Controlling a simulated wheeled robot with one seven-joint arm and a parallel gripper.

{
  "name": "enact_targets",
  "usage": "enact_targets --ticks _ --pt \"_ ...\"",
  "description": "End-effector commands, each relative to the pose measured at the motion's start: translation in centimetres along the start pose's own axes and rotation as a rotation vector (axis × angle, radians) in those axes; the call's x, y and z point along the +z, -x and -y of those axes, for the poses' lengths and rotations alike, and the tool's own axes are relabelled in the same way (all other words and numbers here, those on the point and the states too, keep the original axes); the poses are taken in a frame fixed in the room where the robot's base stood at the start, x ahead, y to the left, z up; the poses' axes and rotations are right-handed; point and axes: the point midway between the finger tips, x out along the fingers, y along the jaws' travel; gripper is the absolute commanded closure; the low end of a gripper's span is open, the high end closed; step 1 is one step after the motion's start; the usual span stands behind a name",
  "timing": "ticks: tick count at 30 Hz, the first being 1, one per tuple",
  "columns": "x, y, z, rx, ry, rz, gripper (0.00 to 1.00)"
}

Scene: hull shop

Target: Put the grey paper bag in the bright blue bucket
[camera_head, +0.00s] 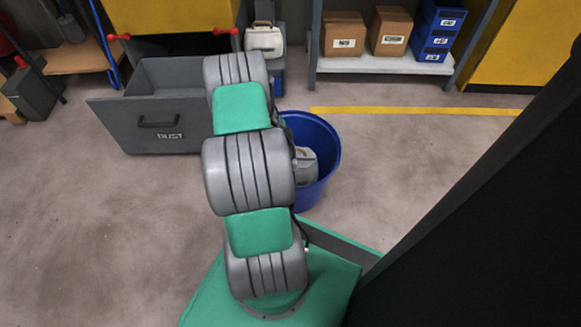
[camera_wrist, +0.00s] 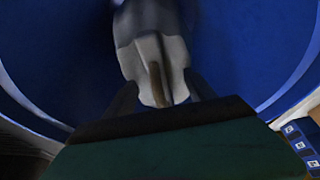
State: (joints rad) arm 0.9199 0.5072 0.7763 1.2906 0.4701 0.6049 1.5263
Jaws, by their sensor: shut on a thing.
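The bright blue bucket (camera_head: 325,160) stands on the floor just behind and right of my arm in the head view. Its inner wall (camera_wrist: 235,45) fills much of the wrist view. The grey paper bag (camera_head: 306,172) shows in the head view against the inside of the bucket, partly hidden by my arm. In the wrist view the bag (camera_wrist: 150,55) is between the fingers of my gripper (camera_wrist: 158,92), which is shut on it. The bag appears to be within the bucket's opening. Whether it touches the bucket's bottom cannot be told.
A grey open drawer marked DUST (camera_head: 160,140) stands left of my arm. A white container (camera_head: 264,41) is behind. A shelf (camera_head: 385,65) at the back holds brown boxes (camera_head: 343,35) and blue bins (camera_head: 437,32). A dark panel (camera_head: 490,220) blocks the right; floor is clear beyond the bucket.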

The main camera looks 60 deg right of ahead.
Motion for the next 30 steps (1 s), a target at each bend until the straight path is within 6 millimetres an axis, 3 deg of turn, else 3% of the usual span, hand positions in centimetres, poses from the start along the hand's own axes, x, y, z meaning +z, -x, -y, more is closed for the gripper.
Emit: enact_targets --ticks 12,23,24,30 --pt "2.1 -5.0 0.2 -0.005 -0.004 -0.001 1.00" --pt "2.1 -5.2 0.3 -0.005 -0.003 -0.001 1.00" --pt "2.2 -5.2 0.1 -0.003 -0.002 0.000 0.33" --pt "2.2 -5.2 0.1 -0.003 -0.001 0.000 0.17"
